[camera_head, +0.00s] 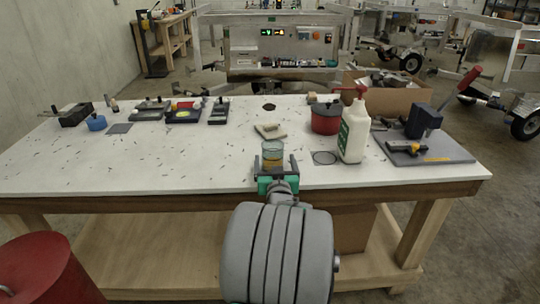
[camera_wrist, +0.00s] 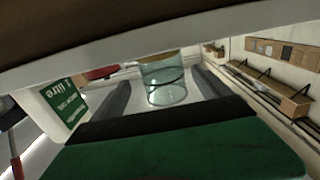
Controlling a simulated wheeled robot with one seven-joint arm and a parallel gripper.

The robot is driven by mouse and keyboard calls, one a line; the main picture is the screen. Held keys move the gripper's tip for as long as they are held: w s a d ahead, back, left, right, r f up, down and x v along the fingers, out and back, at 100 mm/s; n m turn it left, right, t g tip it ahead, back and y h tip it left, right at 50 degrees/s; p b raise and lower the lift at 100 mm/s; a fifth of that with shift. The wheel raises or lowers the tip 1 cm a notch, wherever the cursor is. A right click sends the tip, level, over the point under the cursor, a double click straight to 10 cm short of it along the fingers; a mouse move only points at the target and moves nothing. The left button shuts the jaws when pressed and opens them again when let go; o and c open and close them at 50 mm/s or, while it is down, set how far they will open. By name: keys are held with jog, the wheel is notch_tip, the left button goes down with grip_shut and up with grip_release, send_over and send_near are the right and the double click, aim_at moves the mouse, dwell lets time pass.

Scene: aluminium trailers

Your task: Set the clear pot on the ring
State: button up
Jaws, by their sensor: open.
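The clear pot (camera_head: 272,154) is a small glass with a yellowish band low down. It stands upright near the table's front edge; my gripper partly hides its base. In the wrist view, which is upside down, the pot (camera_wrist: 163,82) shows between my spread fingers (camera_wrist: 163,92), with gaps on both sides. I see no finger touching it.
A grey board with tools (camera_head: 430,150) is far right. The table's left front is clear apart from small scraps.

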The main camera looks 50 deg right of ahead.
jog(key=x, duration=0.4)
jog(key=shift+w+a, duration=0.1)
jog(key=shift+w, duration=0.15)
jog(key=shift+r, duration=0.1)
jog(key=shift+c, duration=0.5)
